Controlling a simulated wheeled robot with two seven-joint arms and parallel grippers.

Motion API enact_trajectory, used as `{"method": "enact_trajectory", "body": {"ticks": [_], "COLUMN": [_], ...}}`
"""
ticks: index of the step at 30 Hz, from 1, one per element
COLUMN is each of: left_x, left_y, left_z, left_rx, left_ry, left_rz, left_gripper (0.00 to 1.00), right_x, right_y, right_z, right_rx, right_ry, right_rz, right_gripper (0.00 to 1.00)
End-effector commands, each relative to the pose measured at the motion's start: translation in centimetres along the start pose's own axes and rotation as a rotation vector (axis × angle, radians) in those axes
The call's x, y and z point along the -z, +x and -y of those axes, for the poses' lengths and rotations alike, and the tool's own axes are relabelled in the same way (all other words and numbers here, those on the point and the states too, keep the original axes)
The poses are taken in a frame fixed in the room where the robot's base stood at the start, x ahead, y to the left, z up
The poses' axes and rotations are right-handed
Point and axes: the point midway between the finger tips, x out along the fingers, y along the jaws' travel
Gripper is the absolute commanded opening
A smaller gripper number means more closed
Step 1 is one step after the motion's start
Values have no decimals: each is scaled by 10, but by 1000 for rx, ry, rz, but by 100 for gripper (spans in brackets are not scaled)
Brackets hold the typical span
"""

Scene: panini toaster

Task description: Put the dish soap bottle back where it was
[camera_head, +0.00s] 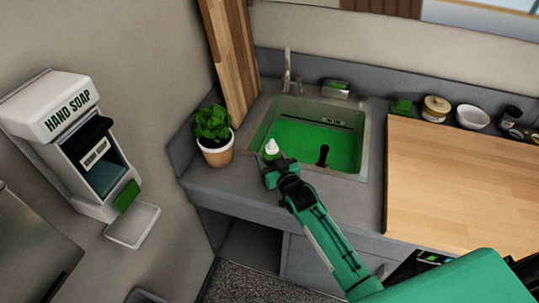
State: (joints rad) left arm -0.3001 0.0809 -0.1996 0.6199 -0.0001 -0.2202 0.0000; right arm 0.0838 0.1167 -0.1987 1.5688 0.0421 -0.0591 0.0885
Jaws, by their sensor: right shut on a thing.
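The dish soap bottle (271,148) shows as a small white top at the front left of the sink. My right gripper (272,165) is shut on it, and the gripper hides most of the bottle below the top. The bottle looks upright. I cannot tell whether its base touches the counter (228,178). My left gripper does not show.
A potted plant (215,142) stands just left of the bottle. The sink (340,145) behind it looks green inside, with a dark upright object in it. A faucet (288,70) rises at the back. A wooden board (460,180) covers the right counter. A hand soap dispenser (85,150) hangs left.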

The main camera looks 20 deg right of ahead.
Motion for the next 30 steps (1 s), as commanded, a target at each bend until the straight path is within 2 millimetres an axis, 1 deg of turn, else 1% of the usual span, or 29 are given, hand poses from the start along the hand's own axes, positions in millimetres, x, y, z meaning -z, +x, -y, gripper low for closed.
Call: {"method": "enact_trajectory", "body": {"ticks": [4, 8, 9, 11, 12, 20, 23, 24, 26, 30], "left_x": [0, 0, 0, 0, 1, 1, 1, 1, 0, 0], "left_y": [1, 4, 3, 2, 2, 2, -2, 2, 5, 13], "left_z": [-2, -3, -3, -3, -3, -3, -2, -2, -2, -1], "left_rx": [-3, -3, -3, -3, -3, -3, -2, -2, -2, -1], "left_ry": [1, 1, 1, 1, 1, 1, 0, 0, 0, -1], "left_rz": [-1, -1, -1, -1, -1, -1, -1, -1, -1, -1], "left_gripper": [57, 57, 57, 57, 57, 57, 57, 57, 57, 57], "right_x": [1, -4, -3, -3, -3, -2, 4, -1, -2, -3], "right_y": [0, 0, 0, 0, 0, 0, 0, -4, -11, -36], "right_z": [0, 0, 0, 0, 0, 0, 0, 0, 0, 0], "right_rx": [0, 0, 0, 0, 0, 0, 0, 0, 0, 0], "right_ry": [0, 0, 0, 0, 0, 0, 0, 0, 0, 0], "right_rz": [-2, -2, -1, 0, 0, 0, 0, 2, 1, 1], "right_gripper": [22, 22, 59, 71, 75, 75, 75, 75, 75, 75]}}
